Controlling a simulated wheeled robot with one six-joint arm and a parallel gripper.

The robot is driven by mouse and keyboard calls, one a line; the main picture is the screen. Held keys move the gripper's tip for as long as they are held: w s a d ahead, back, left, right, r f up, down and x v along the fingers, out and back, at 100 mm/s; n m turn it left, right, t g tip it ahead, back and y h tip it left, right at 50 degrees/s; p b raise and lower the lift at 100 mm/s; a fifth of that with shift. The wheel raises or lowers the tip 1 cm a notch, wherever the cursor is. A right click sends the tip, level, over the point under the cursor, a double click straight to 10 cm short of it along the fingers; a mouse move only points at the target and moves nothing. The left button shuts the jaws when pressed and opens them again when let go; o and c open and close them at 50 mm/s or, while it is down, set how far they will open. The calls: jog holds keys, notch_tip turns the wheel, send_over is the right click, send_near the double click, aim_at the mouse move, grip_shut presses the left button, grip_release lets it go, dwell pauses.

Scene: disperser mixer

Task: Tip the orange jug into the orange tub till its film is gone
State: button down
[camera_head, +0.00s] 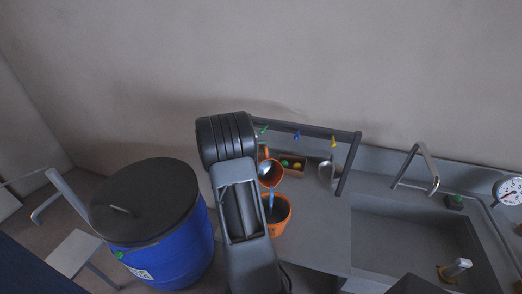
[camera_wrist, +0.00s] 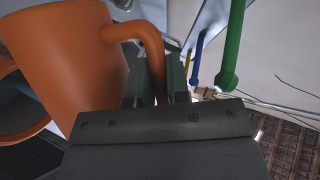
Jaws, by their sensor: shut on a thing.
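The orange jug (camera_head: 271,173) is tilted above the orange tub (camera_head: 286,217), its mouth showing a pale inside. A thin light-blue streak (camera_head: 271,199) runs from the jug's lip down into the tub, like a pouring stream. The tub's inside looks dark; whether film is left in the jug is too small to tell. In the wrist view the jug (camera_wrist: 70,60) fills the upper left, with its handle (camera_wrist: 151,52) between the green fingers of my gripper (camera_wrist: 157,88). My gripper is shut on that handle. Part of the tub (camera_wrist: 22,128) shows at the lower left, behind the jug.
A grey rack (camera_head: 300,134) with coloured hooks stands behind, near a small box (camera_head: 291,165) of coloured items. A sink (camera_head: 408,232) with a tap (camera_head: 420,165) lies to the right. A blue drum (camera_head: 170,252) with a black lid stands left. Bench right of the tub is clear.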

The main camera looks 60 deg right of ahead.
aim_at(264, 158)
jog(key=shift+s+a+b, duration=0.1)
jog(key=shift+b, duration=0.4)
jog(key=s+a+m+h+b, duration=0.1)
jog(key=b, duration=0.3)
jog(key=s+a+f+m+t+b, duration=0.1)
jog(key=b, duration=0.3)
jog(key=shift+s+f+m+h+b, duration=0.1)
jog(key=shift+s+m+h+b, duration=0.1)
jog(key=shift+m+h+b, duration=0.15)
jog(key=shift+s+a+b, duration=0.15)
jog(key=shift+b, duration=0.35)
jog(key=shift+s+a+f+m+b, duration=0.15)
jog(key=shift+m+b, duration=0.1)
jog(key=shift+b, duration=0.25)
jog(key=s+a+m+h+b, duration=0.1)
jog(key=b, duration=0.3)
jog(key=s+a+m+b, duration=0.1)
jog(key=s+b, duration=0.1)
jog(key=b, duration=0.2)
jog(key=shift+a+h, duration=0.25)
jog(key=shift+h, duration=0.1)
jog(key=shift+s+a+r+m+b, duration=0.15)
jog(key=shift+r+m+b, duration=0.05)
jog(key=shift+m+b, duration=0.25)
jog(key=shift+s+a+r+b, duration=0.15)
jog(key=shift+s+a+b, duration=0.15)
jog(key=shift+b, duration=0.3)
dwell(0.8)
